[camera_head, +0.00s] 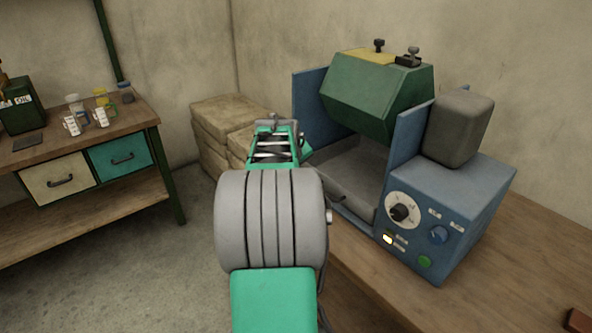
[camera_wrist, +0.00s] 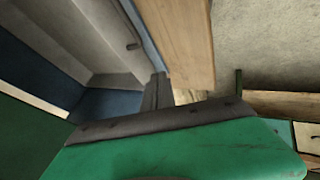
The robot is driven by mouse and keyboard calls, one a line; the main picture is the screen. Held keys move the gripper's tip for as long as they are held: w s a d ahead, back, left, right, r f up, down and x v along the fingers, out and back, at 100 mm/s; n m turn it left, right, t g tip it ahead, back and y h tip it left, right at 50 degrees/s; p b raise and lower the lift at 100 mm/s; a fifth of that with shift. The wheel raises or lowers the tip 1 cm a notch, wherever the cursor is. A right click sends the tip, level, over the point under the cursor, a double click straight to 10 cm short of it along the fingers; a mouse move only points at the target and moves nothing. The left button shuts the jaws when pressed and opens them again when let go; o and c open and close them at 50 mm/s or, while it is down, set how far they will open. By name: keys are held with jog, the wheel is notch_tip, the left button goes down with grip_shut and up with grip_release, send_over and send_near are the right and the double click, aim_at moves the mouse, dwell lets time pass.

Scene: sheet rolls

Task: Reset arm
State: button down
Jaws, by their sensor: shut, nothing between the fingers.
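My arm reaches forward from the bottom middle of the head view, with green and grey links. My gripper's fingers are hard to make out at the arm's far end there. In the wrist view, my gripper (camera_wrist: 157,88) shows as a dark finger beyond the green housing. It is shut and holds nothing. It is at the left front side of the blue machine (camera_head: 455,205). The machine's green hood (camera_head: 375,95) stands raised above a grey bed (camera_head: 352,178), partly hidden by my arm. The grey bed also shows close by in the wrist view (camera_wrist: 85,35).
The machine stands on a wooden bench (camera_head: 535,255) at the right. A workbench (camera_head: 85,140) with drawers, small jars and a green container (camera_head: 20,105) is at the left. Floor (camera_head: 130,270) between is clear.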

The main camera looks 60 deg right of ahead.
jog(key=s+a+f+m+g+y, duration=0.1)
jog(key=s+a+f+m+y, duration=0.2)
jog(key=a+f, duration=0.35)
jog(key=s+a+f+m+g+y, duration=0.1)
jog(key=s+a+f+m+y, duration=0.2)
jog(key=a, duration=0.7)
jog(key=w+a+r+n+t+p, duration=0.1)
jog(key=a+r+n+p, duration=0.1)
jog(key=a, duration=0.9)
jog(key=w+a+r+n+p, duration=0.1)
jog(key=a+r+n, duration=0.4)
jog(key=a, duration=0.7)
jog(key=w+a+r+n+t+y+p, duration=0.1)
jog(key=w+a+r+n+p, duration=0.1)
jog(key=a, duration=0.9)
notch_tip(320, 180, up, 3)
jog(key=shift+a+r+n+t+p, duration=0.15)
jog(key=shift+a+n+t+p, duration=0.2)
jog(key=shift+n+p, duration=0.6)
jog(key=shift+w, duration=0.1)
